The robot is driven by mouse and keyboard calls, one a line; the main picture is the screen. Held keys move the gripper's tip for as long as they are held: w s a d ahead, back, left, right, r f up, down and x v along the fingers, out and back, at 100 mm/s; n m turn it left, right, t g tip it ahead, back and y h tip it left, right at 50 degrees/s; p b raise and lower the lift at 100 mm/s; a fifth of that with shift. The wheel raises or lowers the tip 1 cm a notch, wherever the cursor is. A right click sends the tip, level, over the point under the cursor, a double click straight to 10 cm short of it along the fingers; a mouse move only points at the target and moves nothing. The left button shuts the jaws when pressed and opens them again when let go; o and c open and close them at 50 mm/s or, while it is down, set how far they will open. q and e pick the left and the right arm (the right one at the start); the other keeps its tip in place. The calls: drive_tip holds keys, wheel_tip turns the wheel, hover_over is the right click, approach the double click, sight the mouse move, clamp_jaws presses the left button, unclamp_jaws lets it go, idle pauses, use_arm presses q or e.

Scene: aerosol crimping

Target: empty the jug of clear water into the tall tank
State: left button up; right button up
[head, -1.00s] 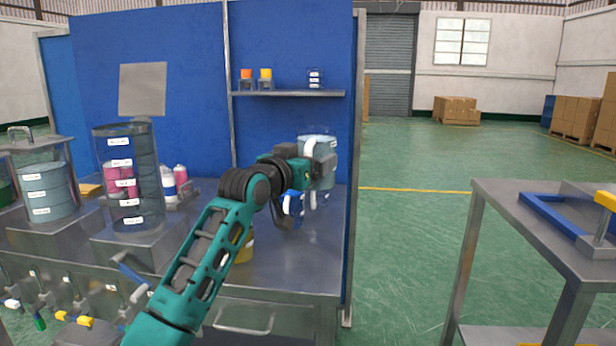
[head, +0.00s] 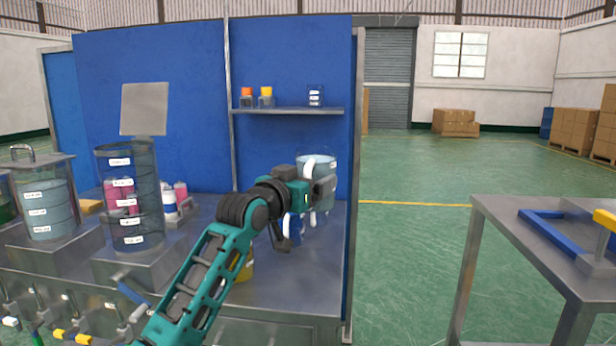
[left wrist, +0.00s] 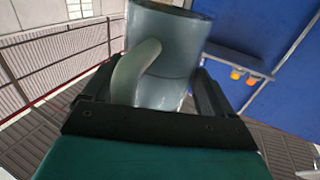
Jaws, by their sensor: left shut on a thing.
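The jug of clear water (head: 318,163) is a see-through vessel with a white handle, at the right end of the bench in the head view. My left gripper (head: 318,188) is shut on it. In the left wrist view the jug (left wrist: 165,50) stands between the two dark fingers (left wrist: 152,95), its handle towards the camera. It looks upright and seems held above the bench top. The tall tank (head: 128,190) is a clear cylinder with several white labels, on a metal stand to the left, apart from the jug. My right gripper is out of view.
A shorter lidded tank (head: 47,210) stands left of the tall one. Pink and white bottles (head: 172,198) sit behind. A blue jug (head: 291,228) and a yellow container (head: 246,266) are partly hidden by my arm. A shelf (head: 290,110) hangs above.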

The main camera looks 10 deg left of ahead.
use_arm(q)
drive_tip(key=s+p, duration=0.6)
drive_tip(key=s, duration=0.7)
drive_tip(key=shift+s+r, duration=0.15)
drive_tip(key=shift+r, duration=0.05)
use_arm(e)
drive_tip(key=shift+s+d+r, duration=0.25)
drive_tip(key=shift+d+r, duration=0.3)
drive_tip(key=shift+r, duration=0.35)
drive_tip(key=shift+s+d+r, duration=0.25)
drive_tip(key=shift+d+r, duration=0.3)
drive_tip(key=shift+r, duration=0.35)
use_arm(q)
drive_tip(key=shift+a+r, duration=0.1)
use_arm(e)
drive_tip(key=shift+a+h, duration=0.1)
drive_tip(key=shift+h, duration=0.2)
